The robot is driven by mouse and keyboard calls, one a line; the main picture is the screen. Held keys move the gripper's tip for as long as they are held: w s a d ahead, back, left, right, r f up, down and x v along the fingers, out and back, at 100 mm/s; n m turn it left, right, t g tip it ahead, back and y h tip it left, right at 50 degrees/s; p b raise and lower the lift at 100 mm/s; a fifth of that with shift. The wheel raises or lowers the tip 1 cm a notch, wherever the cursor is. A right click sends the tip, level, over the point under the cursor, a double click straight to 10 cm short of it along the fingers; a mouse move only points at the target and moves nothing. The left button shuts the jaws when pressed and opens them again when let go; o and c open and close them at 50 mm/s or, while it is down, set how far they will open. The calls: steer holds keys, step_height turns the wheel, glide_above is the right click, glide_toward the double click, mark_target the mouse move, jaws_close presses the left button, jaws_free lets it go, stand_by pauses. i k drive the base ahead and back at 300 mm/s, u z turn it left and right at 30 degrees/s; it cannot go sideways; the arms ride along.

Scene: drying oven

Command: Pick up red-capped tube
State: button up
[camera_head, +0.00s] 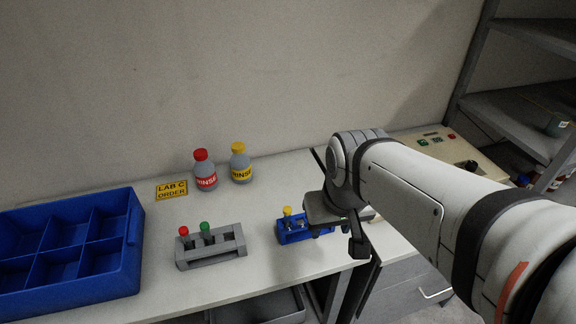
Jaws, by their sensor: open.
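The red-capped tube (184,232) stands upright at the left end of a grey rack (212,257) on the table. A green-capped tube (206,228) stands beside it in the same rack. My gripper (338,240) is open, well to the right of the red-capped tube. It is over or beside the right part of a small blue rack, and I cannot tell whether it touches it. The arm partly hides that rack.
The blue rack (285,239) holds a yellow-capped tube (287,211). A large blue divided bin (137,245) stands at the left. Red-capped (203,162) and yellow-capped (240,155) rinse bottles stand by the wall behind the racks, near a yellow label (171,190). The table's front edge is close to the racks.

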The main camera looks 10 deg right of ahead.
mark_target(184, 232)
steer(key=u, duration=1.3)
steer(key=k, duration=1.1)
steer(key=z, duration=0.3)
steer(key=i, duration=1)
steer(key=z, duration=0.05)
